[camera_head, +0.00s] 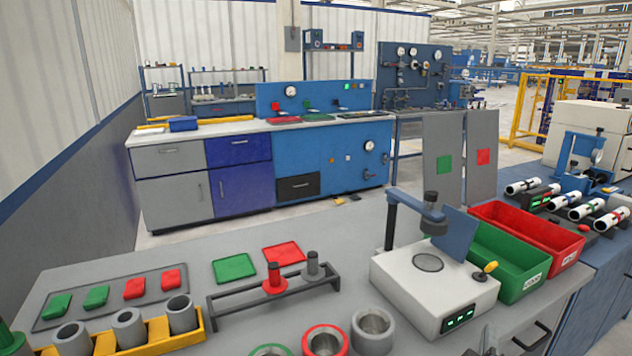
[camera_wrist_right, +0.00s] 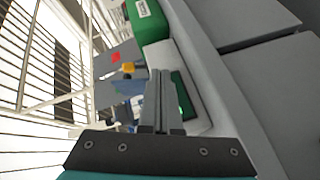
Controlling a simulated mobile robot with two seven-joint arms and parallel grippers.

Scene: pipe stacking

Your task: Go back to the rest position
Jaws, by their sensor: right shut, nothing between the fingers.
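My right gripper (camera_head: 487,346) just enters the bottom edge of the head view, in front of the white testing device (camera_head: 430,285). In the right wrist view its two grey fingers (camera_wrist_right: 160,78) are pressed together with nothing between them. My left gripper is not in view. Grey pipe pieces (camera_head: 128,328) stand in a yellow holder (camera_head: 212,337) at the left front. More ring-shaped pieces, one with a red rim (camera_head: 325,341), stand at the front edge, partly cut off.
A green bin (camera_head: 508,262) and a red bin (camera_head: 530,236) stand right of the device. A dark rack (camera_head: 285,294) holds red and grey posts. Red and green pads (camera_head: 236,267) lie behind it. A blue workbench (camera_head: 300,165) stands across the aisle.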

